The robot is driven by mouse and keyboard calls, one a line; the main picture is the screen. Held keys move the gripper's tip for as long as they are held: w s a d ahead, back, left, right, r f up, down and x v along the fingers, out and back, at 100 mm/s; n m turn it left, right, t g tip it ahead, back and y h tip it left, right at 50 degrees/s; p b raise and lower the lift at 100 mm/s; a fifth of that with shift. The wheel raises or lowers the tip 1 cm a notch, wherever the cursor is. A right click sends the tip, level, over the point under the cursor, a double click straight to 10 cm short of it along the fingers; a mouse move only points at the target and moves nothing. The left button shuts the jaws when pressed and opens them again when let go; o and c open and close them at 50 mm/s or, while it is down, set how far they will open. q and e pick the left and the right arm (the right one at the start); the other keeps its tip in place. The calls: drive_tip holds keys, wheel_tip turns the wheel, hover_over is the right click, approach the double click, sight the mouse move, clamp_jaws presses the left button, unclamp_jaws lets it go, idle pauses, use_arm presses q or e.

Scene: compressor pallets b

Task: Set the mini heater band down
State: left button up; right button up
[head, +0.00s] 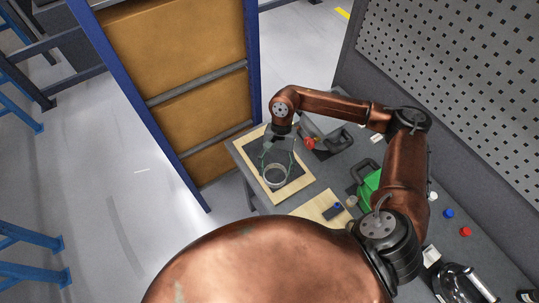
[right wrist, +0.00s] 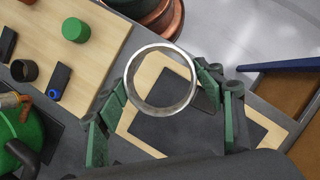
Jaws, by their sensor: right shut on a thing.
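The mini heater band is a thin pale metal ring (head: 275,183), also in the right wrist view (right wrist: 165,111). My right gripper (head: 277,166) is shut on it; its green-padded fingers show on either side of the ring in the right wrist view (right wrist: 163,95). Below the band is a light wooden board (head: 257,141) with a dark square pad (head: 292,158). The band appears over the pad's near part. I cannot tell whether it touches the pad or hangs just above it. My left gripper is not in view.
A second wooden board (head: 312,210) holds small parts, including a green cylinder (right wrist: 76,30) and a dark ring (right wrist: 24,70). A green-bodied tool (head: 369,186) and a dark tool with a red knob (head: 310,143) lie nearby. A grey perforated panel (head: 450,60) stands behind the bench.

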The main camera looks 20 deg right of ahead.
drive_tip(key=s+a+r+m+t+p, duration=0.1)
drive_tip(key=s+r+m+t+p, duration=0.15)
drive_tip(key=m, duration=0.75)
drive_tip(key=s+a+r+m+t+p, duration=0.15)
drive_tip(key=m+t+p, duration=0.25)
drive_tip(key=m, duration=0.5)
drive_tip(key=p, duration=0.4)
hover_over(275, 161)
drive_tip(key=s+a, duration=0.2)
drive_tip(key=s, duration=0.1)
drive_tip(key=f, duration=0.9)
drive_tip(key=shift+s+d+f, duration=0.1)
drive_tip(key=shift+d+f, duration=0.1)
drive_tip(key=shift+d, duration=0.05)
drive_tip(key=shift+w+d+f+p, duration=0.15)
drive_tip(key=shift+w+f+p, duration=0.2)
drive_tip(key=shift+f, duration=0.1)
wheel_tip(275, 161, down, 2)
drive_tip(key=shift+f+p, duration=0.1)
drive_tip(key=shift+p, duration=0.5)
drive_tip(key=shift+f, duration=0.5)
drive_tip(key=shift+f, duration=0.1)
